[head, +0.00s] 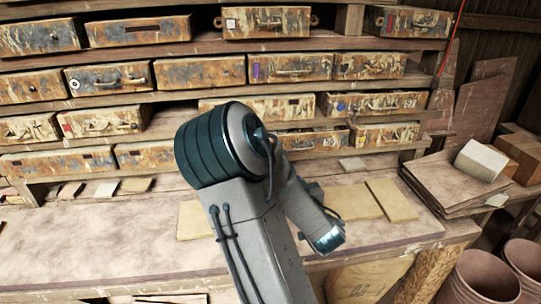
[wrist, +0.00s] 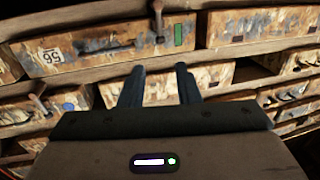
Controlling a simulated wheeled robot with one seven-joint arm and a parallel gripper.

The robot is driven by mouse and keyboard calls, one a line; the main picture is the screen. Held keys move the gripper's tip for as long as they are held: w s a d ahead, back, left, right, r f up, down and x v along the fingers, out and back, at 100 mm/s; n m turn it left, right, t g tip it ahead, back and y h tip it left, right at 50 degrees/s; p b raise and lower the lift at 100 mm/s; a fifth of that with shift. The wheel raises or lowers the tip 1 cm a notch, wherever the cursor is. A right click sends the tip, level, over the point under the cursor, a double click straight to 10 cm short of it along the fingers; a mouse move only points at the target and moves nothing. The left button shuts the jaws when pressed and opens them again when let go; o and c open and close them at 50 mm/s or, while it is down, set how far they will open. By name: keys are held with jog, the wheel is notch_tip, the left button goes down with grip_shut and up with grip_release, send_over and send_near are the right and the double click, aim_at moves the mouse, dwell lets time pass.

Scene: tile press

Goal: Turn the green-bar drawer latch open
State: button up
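The green-bar drawer (wrist: 105,42) shows in the wrist view as a worn, paint-stained wooden front with a number label near its left end. The green bar (wrist: 179,35) is upright near its right end. A dark metal latch piece (wrist: 158,20) lies just left of the bar, roughly upright in the picture. My gripper (wrist: 159,68) is open and empty. Its two dark fingers point toward the drawers, with their tips below the latch in the picture and apparently apart from it. In the head view I cannot make out the green bar, and my arm covers part of the rack.
Several rows of similar drawers fill the wooden rack, including one with a purple mark (head: 291,68). A bench (head: 100,245) with loose tiles (head: 392,200) stands before it. Stacked boards (head: 455,185) and pots (head: 485,275) are at right.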

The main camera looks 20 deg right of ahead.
jog(key=w+d+p, duration=0.1)
jog(key=w+p, duration=0.1)
jog(key=w, duration=1.1)
jog(key=shift+w+p, duration=0.35)
jog(key=shift+p, duration=0.05)
grip_shut()
